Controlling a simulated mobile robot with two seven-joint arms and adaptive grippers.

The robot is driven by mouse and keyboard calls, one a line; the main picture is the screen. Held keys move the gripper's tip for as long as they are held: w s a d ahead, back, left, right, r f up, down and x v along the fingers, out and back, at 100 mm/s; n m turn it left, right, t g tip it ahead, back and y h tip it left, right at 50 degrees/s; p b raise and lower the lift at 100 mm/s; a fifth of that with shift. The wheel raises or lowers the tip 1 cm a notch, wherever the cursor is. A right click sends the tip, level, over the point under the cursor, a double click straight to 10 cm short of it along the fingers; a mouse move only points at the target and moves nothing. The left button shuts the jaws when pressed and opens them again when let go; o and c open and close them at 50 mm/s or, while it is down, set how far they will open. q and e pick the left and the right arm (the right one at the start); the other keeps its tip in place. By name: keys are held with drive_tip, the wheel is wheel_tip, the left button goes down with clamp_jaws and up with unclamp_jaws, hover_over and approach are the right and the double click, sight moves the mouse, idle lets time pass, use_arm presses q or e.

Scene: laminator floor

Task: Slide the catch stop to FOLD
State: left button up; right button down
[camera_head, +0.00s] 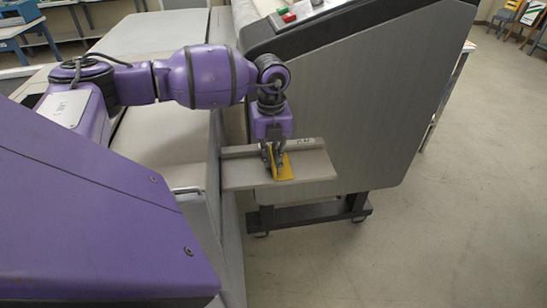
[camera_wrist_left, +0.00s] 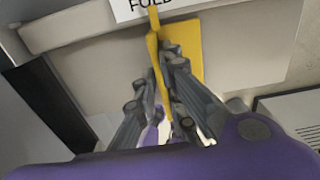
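The catch stop is a yellow plate with an upright fin (camera_head: 283,168) on a grey ledge (camera_head: 237,175) at the side of the machine. In the left wrist view its fin (camera_wrist_left: 154,50) stands below a white label reading FOLD (camera_wrist_left: 130,10), whose upper part is cut off by the frame edge. My left gripper (camera_head: 273,165) points down at the stop. In the left wrist view its fingers (camera_wrist_left: 159,75) lie one on each side of the fin and appear closed on it. The fingers hide part of the stop. My right gripper is not in view.
The grey machine cabinet (camera_head: 345,95) stands directly behind and right of the ledge, with a control panel (camera_head: 290,17) on top. A wheeled base frame (camera_head: 315,213) is below. Open floor (camera_head: 450,220) lies to the right.

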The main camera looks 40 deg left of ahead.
sight(271, 168)
use_arm(q)
drive_tip(key=shift+s+a, duration=0.1)
drive_tip(key=shift+s, duration=0.05)
drive_tip(key=shift+r, duration=0.1)
idle(0.3)
wheel_tip(271, 168, up, 12)
idle(0.4)
idle(0.5)
